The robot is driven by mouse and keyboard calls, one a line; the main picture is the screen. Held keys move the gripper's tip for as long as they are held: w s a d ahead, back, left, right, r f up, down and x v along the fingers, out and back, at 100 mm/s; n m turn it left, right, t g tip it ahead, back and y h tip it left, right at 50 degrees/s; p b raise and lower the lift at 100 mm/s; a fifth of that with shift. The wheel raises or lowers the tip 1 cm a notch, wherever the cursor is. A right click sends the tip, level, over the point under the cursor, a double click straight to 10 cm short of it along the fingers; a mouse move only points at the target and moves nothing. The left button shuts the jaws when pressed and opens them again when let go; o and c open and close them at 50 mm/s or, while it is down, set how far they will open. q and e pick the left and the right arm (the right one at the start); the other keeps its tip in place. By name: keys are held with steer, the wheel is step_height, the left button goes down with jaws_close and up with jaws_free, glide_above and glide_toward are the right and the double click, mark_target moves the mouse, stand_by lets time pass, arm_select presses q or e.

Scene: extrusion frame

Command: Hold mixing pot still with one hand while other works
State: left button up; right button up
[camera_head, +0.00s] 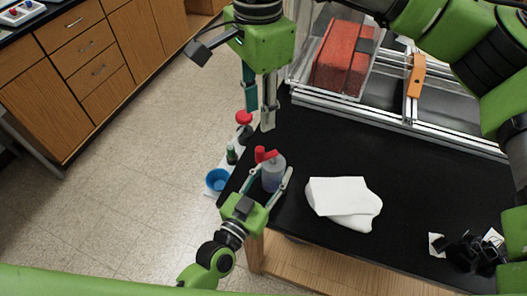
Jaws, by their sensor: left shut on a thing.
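A blue bowl (217,180), a small green-capped item (231,155) and a red-topped item (244,117) sit along the left edge. A white sheet (338,196) lies right of the container. A red block (345,57) sits in the metal frame behind. Dark parts (466,252) lie at lower right.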

mark_target(260, 148)
step_height(260, 148, down, 12)
steer(key=m, duration=2.7)
steer(key=shift+f+m, duration=0.1)
steer(key=shift+m, duration=0.3)
jaws_close()
